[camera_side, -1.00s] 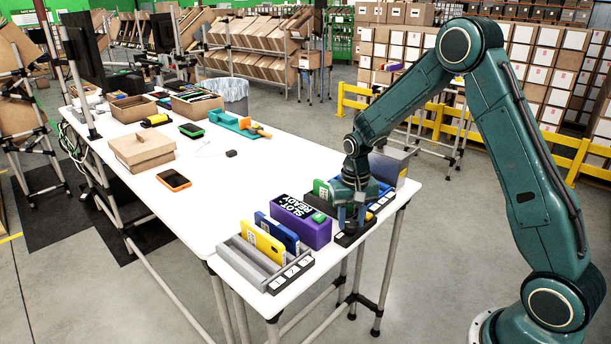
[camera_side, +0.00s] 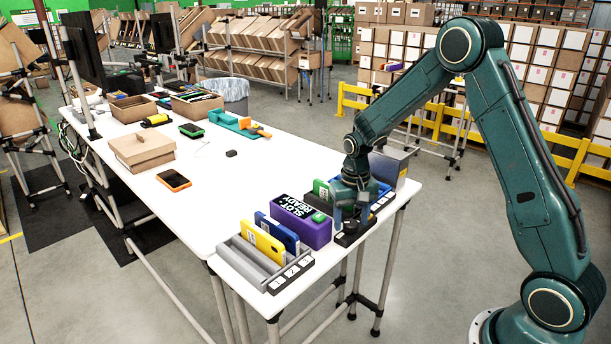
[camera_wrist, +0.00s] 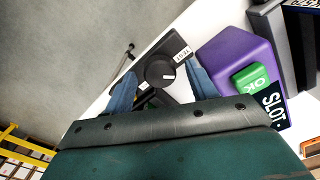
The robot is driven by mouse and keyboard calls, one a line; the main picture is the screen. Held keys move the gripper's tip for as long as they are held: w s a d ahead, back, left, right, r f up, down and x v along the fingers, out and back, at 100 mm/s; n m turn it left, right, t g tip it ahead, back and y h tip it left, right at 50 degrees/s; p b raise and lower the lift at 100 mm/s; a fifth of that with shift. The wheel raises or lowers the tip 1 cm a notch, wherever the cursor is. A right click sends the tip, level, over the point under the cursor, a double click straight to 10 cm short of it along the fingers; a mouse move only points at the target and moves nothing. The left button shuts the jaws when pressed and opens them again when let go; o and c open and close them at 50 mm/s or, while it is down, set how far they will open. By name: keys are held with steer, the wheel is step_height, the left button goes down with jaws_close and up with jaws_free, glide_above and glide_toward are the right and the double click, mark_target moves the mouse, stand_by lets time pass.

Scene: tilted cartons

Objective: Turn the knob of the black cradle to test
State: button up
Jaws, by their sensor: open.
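The black cradle (camera_side: 345,240) is at the near right edge of the white table, right of the purple block, partly under my gripper (camera_side: 347,217). In the wrist view the cradle (camera_wrist: 175,43) shows a round dark knob (camera_wrist: 160,73) with a small light mark. A white "TEST" label (camera_wrist: 182,53) is on the cradle beside the knob; another small white label lies at its other side, too small to read. My gripper (camera_wrist: 161,72) is open, with one blue-grey finger on each side of the knob. I cannot tell whether either finger touches it.
A purple "SLOT READY" block (camera_side: 302,222) with a green OK piece (camera_wrist: 252,77) stands close beside the cradle. A grey rack (camera_side: 250,262) holds yellow and blue cards. Blue and grey items are close behind my gripper.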

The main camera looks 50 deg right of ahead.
mark_target(351, 222)
step_height(351, 222, up, 14)
stand_by(0.9)
steer(key=s+a+r+n+t, duration=0.1)
steer(key=s+a+r, duration=0.2)
steer(key=s+r, duration=0.25)
steer(key=s+a+r+n+t, duration=0.2)
steer(key=s+a+r, duration=0.2)
steer(key=s, duration=0.2)
steer(key=s+a+n+t, duration=0.2)
steer(key=s+a+n, duration=0.1)
steer(key=s, duration=1)
steer(key=shift+s+a+f+t, duration=0.2)
steer(key=shift+s+f+t, duration=0.05)
steer(key=shift+f+t, duration=0.05)
steer(key=shift+c, duration=0.3)
